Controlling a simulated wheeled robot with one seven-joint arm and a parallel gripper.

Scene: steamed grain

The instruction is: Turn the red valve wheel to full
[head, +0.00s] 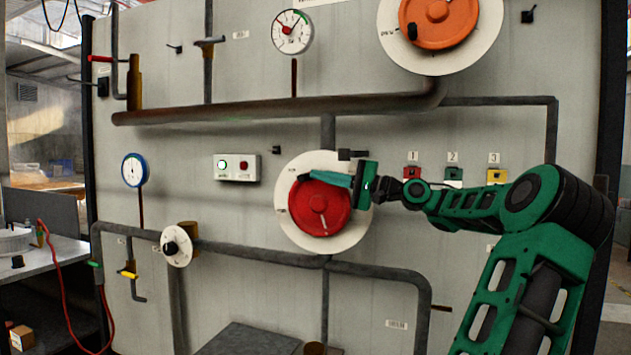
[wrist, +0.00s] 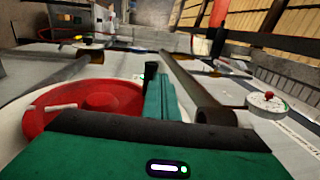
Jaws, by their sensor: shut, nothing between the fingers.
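The red valve wheel (head: 308,214) is mounted on a round white dial plate (head: 356,228) at the middle of the panel. A pale pointer line on the wheel's face runs downward. My green gripper (head: 312,178) reaches in from the right, its fingers lying across the wheel's upper part. The fingers are shut, with nothing between them. A dark knob shows at the fingertips near the wheel's upper left; I cannot tell whether they touch it. In the wrist view, the red wheel (wrist: 105,98) is left of my gripper (wrist: 155,82), and a black knob (wrist: 151,70) stands beside the fingertips.
An orange wheel (head: 455,25) sits above right, below it a thick horizontal pipe (head: 270,110). A button box (head: 237,168) and a small white dial (head: 178,256) are to the left. Numbered coloured tags (head: 497,176) are behind my arm. A pipe (head: 395,275) runs below the wheel.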

